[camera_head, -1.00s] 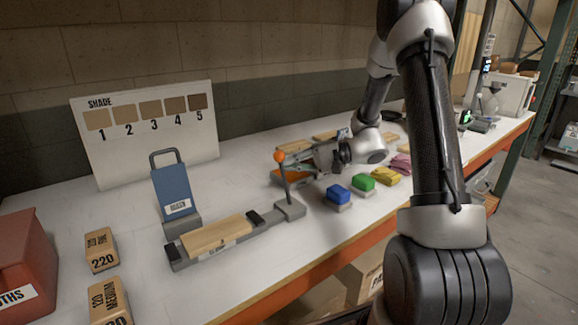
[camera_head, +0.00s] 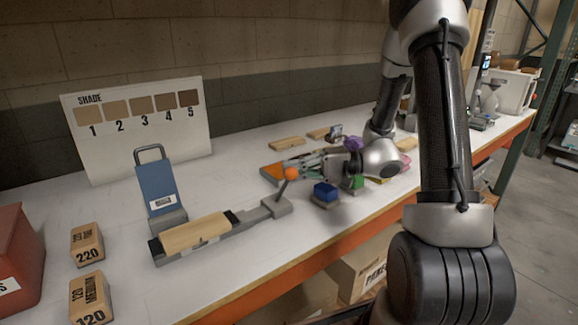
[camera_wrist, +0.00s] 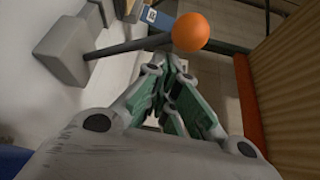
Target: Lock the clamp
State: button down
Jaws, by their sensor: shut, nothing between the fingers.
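The clamp (camera_head: 245,219) is a long grey bar on the white bench, with a wooden board (camera_head: 195,232) lying along its left part. Its lever (camera_head: 282,191) rises from the block at the right end, tilted right, with an orange knob (camera_head: 291,174) on top. In the wrist view the lever rod (camera_wrist: 125,47) comes in from the left, and the knob (camera_wrist: 190,32) is just beyond my fingertips. My gripper (camera_head: 288,166) is shut and empty, close by the knob and partly behind it; it also shows in the wrist view (camera_wrist: 172,64). I cannot tell whether they touch.
A blue block (camera_head: 325,192) and a green block (camera_head: 354,182) stand just right of the lever, under my gripper. A blue upright plate (camera_head: 157,188) stands behind the clamp, before a shade board (camera_head: 140,130). Sanding blocks (camera_head: 88,244) lie front left.

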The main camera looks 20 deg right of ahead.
jog(key=shift+s+d+f, duration=0.1)
jog(key=shift+s+f, duration=0.05)
jog(key=shift+s, duration=0.2)
jog(key=shift+s, duration=0.15)
dwell(0.3)
jog(key=w+r, duration=0.2)
jog(key=w, duration=0.2)
jog(key=d+f, duration=0.1)
jog(key=d, duration=0.2)
jog(key=s+d, duration=0.1)
jog(key=d, duration=0.2)
jog(key=d+f, duration=0.1)
jog(key=d, duration=0.2)
jog(key=shift+s+d+f, duration=0.15)
jog(key=shift+s+f, duration=0.15)
